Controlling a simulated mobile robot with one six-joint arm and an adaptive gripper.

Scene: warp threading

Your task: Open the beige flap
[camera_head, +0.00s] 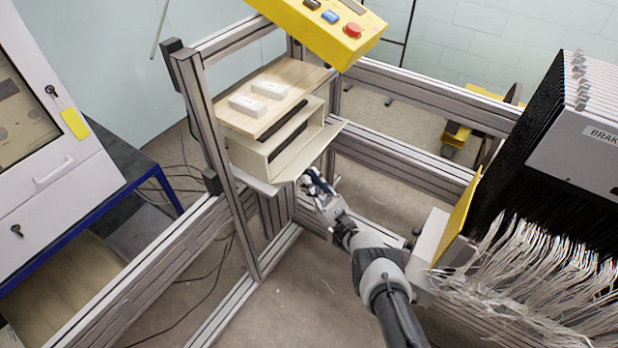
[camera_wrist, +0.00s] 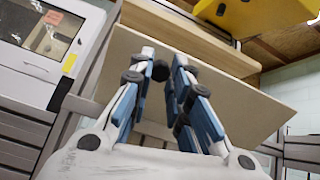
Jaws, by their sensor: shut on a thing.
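The beige flap (camera_head: 318,150) is on the front of a beige box (camera_head: 250,160) under a wooden shelf. It stands tilted outward, and the box's interior with dark strips shows behind it. My gripper (camera_head: 308,180) is at the flap's lower front edge, near its left corner. In the wrist view the flap (camera_wrist: 245,108) is a broad beige panel behind and above my blue-padded fingers (camera_wrist: 162,72). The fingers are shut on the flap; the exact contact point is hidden.
The wooden shelf (camera_head: 262,112) above carries two white blocks (camera_head: 258,98). A yellow control box (camera_head: 325,30) with a red button hangs over it. Metal frame posts (camera_head: 200,130) stand left of the box. White threads (camera_head: 530,270) and a dark rack (camera_head: 570,150) are at right.

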